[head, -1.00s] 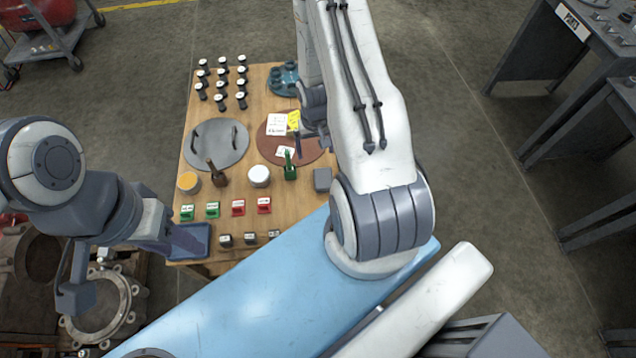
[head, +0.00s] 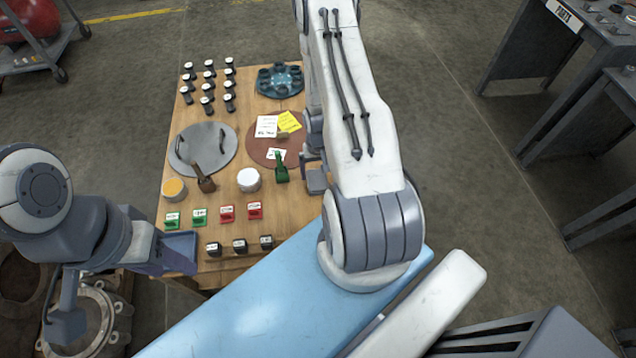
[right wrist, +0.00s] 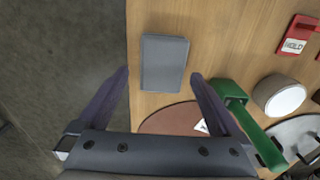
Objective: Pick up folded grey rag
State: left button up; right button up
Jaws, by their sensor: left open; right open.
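The folded grey rag (head: 317,181) is a small flat grey rectangle at the right edge of the wooden table, partly hidden by my right arm in the head view. The right wrist view shows it whole (right wrist: 164,63), lying flat on the wood. My right gripper (right wrist: 160,78) is open and empty, its two purple fingers reaching toward the rag, one on either side of its near end in the picture. I cannot tell the height between them. My left gripper (head: 150,262), open, is partly hidden by its wrist near the table's left front corner.
A green-handled tool (right wrist: 240,105) stands close beside the right finger. A brown round mat (head: 262,150) with paper notes lies behind the rag. A white round container (head: 248,180), a blue tray (head: 180,258) and several small tagged blocks are also on the table (head: 225,235).

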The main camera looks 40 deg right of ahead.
aim_at(318, 178)
notch_tip(318, 178, down, 4)
jog(key=b, duration=0.3)
jog(key=shift+w+f, duration=0.15)
jog(key=c, duration=1.3)
jog(key=shift+r, duration=0.25)
notch_tip(318, 178, up, 4)
jog(key=p, duration=0.4)
jog(key=shift+s+d+r+b, duration=0.25)
jog(key=shift+s+d+b, duration=0.1)
jog(key=shift+s+b, duration=0.25)
jog(key=shift+s+d+r+b, duration=0.2)
jog(key=shift+s+d+b, duration=0.1)
jog(key=shift+s+b, duration=0.3)
jog(key=s+d+r, duration=0.1)
jog(key=s+r, duration=0.1)
jog(key=s+d+r, duration=0.1)
jog(key=s+r, duration=0.1)
jog(key=s, duration=0.1)
jog(key=s+d+r, duration=0.1)
jog(key=s+d, duration=0.1)
jog(key=s, duration=0.1)
jog(key=shift+r, duration=0.4)
